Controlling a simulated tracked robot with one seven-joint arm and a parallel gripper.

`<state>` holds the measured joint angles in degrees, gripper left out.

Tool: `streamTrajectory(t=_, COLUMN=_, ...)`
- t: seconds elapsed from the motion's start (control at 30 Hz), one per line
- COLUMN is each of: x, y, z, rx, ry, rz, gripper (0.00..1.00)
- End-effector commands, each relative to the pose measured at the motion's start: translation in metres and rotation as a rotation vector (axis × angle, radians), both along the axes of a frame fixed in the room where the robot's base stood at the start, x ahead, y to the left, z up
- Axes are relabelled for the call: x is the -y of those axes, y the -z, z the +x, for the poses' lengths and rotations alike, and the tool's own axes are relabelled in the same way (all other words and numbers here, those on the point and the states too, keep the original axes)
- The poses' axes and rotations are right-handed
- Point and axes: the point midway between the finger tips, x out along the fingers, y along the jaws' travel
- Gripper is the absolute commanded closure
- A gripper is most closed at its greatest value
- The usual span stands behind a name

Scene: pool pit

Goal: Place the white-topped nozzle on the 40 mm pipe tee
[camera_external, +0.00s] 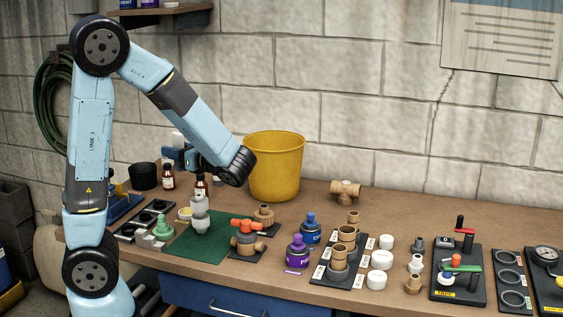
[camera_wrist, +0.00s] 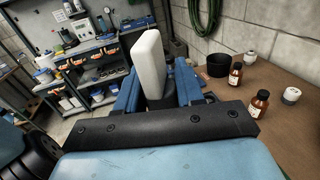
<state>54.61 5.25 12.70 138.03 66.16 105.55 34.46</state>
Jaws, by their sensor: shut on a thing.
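My gripper (camera_wrist: 152,100) is shut on a white-topped piece, which I take for the white-topped nozzle (camera_wrist: 150,60). Its pale, flat-sided top stands up above a dark grey lower part between the blue fingers. In the external view my gripper (camera_external: 180,156) is raised above the left part of the bench, and a bit of white shows above it. A tan pipe tee (camera_external: 345,189) lies at the back of the bench, right of the yellow bucket. A grey upright fitting (camera_external: 200,218) stands on the green mat (camera_external: 188,246). I cannot read any 40 mm marking.
The yellow bucket (camera_external: 274,168) stands right of my wrist. Brown bottles (camera_external: 168,178) and a black cup (camera_external: 143,176) are near my gripper. A red-handled valve (camera_external: 247,242), purple bottle (camera_external: 297,254) and tray of tan sockets (camera_external: 338,262) crowd the front. The back right is clear.

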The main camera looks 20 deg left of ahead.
Motion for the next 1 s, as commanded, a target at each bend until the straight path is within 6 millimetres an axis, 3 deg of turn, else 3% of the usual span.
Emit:
streamTrajectory(t=0.47, x=0.000, y=0.054, z=0.000, rx=-0.005, ry=-0.004, rz=0.005, gripper=0.93)
streamTrajectory(t=0.8, x=0.000, y=0.123, z=0.000, rx=-0.006, ry=-0.006, rz=0.008, gripper=0.93)
streamTrajectory(t=1.0, x=-0.001, y=0.152, z=0.000, rx=-0.004, ry=-0.006, rz=0.005, gripper=0.93)
